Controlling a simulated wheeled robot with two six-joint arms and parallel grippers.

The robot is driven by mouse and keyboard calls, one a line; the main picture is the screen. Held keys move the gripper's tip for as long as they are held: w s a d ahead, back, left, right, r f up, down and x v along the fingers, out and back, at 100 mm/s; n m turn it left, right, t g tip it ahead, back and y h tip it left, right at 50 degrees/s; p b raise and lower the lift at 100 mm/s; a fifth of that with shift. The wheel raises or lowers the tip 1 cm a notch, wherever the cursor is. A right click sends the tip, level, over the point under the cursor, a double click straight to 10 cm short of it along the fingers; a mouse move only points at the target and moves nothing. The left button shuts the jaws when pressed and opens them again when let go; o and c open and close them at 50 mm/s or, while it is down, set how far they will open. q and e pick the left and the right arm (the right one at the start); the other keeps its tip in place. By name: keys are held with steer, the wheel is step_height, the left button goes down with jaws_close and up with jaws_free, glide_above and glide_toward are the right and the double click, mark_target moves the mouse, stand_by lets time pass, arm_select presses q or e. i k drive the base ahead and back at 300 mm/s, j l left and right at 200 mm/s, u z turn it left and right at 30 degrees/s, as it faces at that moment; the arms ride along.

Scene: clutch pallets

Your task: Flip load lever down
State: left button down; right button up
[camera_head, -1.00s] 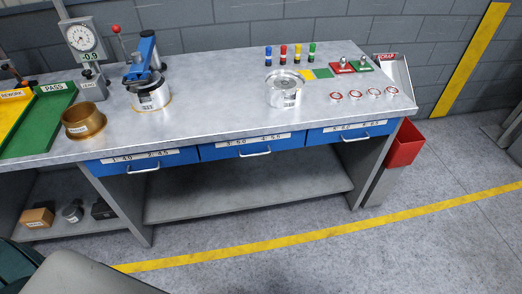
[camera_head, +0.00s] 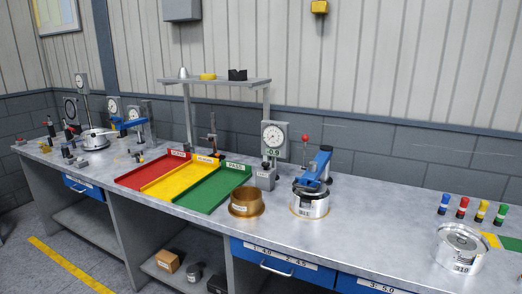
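A blue press-like fixture (camera_head: 317,170) stands on the bench right of centre, with a silver cylindrical part (camera_head: 309,203) under it. A lever with a red ball knob (camera_head: 305,138) rises upright beside the fixture's blue arm. A dial gauge (camera_head: 273,137) on a stand, with a display that seems to read -0.9, is just left of it. More red-knobbed handles (camera_head: 46,119) show small at the far left end, near another blue fixture (camera_head: 127,123). Which lever the task means is not marked. Neither of my grippers is in view.
Red, yellow and green trays (camera_head: 214,190) lie on the bench (camera_head: 370,219), with a brass cup (camera_head: 246,203) beside them. Another silver part (camera_head: 461,248) and several coloured pegs (camera_head: 462,207) are at the right. A raised shelf (camera_head: 215,81) stands behind the trays. Bench space right of the fixture is clear.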

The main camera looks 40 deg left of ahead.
mark_target(305, 138)
steer(key=u, duration=0.95)
steer(key=i+l+u, duration=0.1)
steer(key=l+u, duration=0.2)
